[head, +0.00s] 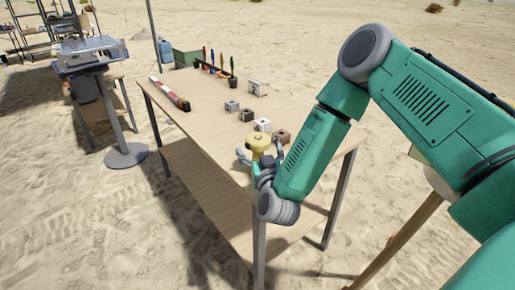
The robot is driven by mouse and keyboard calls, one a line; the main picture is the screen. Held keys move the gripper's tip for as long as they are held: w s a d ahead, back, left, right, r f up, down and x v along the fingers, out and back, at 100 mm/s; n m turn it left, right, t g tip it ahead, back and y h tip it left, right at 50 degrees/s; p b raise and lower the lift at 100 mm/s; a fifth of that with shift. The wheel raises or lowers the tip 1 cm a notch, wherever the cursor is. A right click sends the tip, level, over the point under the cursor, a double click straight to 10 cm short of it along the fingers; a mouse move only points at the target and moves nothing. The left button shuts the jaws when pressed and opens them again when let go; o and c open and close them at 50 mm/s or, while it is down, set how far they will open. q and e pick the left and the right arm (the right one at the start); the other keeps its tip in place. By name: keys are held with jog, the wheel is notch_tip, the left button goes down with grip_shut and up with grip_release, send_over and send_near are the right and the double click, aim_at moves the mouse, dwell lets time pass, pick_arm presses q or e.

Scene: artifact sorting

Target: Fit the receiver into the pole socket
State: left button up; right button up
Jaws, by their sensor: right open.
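A small yellow device with a rounded top, apparently the receiver (259,143), is at the near edge of the wooden table. My right gripper (260,152) is open, with its fingers on either side of the yellow device. I cannot tell whether they touch it. The gripper and wrist hide its lower part. A thin grey upright pole (153,30) rises at the far left corner of the table. I cannot make out a socket on it. My left gripper is not in view.
Several small grey and brown blocks (247,115) sit on the table (205,110) beyond the gripper. A red and white bar (168,95) lies along its left side. A rack of upright tools (212,65) stands at the back. A stand with a grey round base (126,155) is left.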

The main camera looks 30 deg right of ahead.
jog(key=x, duration=0.3)
jog(key=shift+w+r, duration=0.15)
jog(key=shift+w, duration=0.05)
jog(key=shift+w+d, duration=0.1)
jog(key=shift+d, duration=0.4)
jog(key=c, duration=1.2)
jog(key=shift+a, duration=0.2)
jog(key=c, duration=0.3)
jog(key=shift+a, duration=0.15)
jog(key=shift+c, duration=0.2)
